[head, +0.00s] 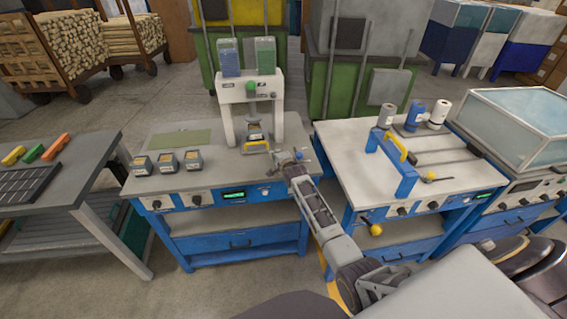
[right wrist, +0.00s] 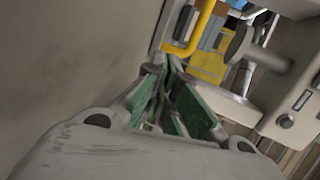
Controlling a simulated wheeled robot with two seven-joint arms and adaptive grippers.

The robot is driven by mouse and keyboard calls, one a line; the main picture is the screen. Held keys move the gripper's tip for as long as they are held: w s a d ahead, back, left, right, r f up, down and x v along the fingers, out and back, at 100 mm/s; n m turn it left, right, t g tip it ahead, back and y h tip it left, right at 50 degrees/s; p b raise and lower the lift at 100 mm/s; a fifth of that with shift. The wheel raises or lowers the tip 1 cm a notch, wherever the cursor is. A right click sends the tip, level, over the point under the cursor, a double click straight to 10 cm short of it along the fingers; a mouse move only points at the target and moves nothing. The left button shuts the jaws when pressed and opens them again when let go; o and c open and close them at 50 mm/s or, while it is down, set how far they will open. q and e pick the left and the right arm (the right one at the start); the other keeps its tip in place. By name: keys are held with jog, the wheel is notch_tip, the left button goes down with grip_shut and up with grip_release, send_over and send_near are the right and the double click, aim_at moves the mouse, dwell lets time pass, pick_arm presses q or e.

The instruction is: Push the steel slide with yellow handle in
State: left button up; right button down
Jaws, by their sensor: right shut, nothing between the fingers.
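The slide's yellow handle (head: 256,147) shows at the front foot of the white press on the middle bench. A small dark box with a pale top (head: 255,131) sits behind it, under the press. My right gripper (head: 274,168) is shut and empty, low over the bench just right of and nearer than the handle. In the right wrist view the handle (right wrist: 197,38) lies beyond the shut green-padded fingers (right wrist: 172,100), with a visible gap. The steel part of the slide is too small to make out clearly. My left gripper is not in view.
The white press frame (head: 226,110) stands around the slide. Several small boxes (head: 167,161) sit on the left of the middle bench (head: 215,165). The right bench (head: 345,140) carries a blue stand (head: 405,178) with a yellow bar. A gap separates the two benches.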

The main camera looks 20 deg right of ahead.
jog(key=shift+s, duration=0.15)
jog(key=shift+v, duration=4.45)
